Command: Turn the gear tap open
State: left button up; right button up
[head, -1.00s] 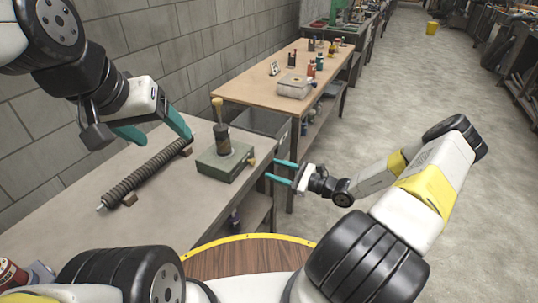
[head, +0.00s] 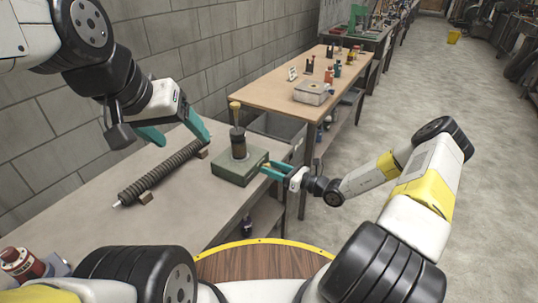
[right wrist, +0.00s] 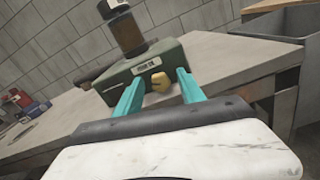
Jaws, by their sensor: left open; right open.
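The gear oil unit is a green box (head: 240,170) with a dark cylinder and a brass-topped rod standing on it, near the right edge of the grey bench. Its tap is a small brass knob (right wrist: 158,83) on the side face, under a label, in the right wrist view. My right gripper (head: 268,171) is open, with its teal fingertips close to that face. In the right wrist view the fingers (right wrist: 157,88) stand on either side of the knob; contact cannot be told. My left gripper (head: 184,138) is open and empty above the far part of the bench.
A dark spring-like rod (head: 160,173) lies on small supports on the grey bench (head: 85,222), left of the green box. A red can (head: 22,262) stands at the near left. A wooden table (head: 272,93) with a grey container (head: 313,92) stands behind.

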jog(key=shift+w+a, duration=0.1)
jog(key=shift+a, duration=0.05)
grip_shut()
jog(key=n, duration=0.5)
dwell(0.4)
grip_release()
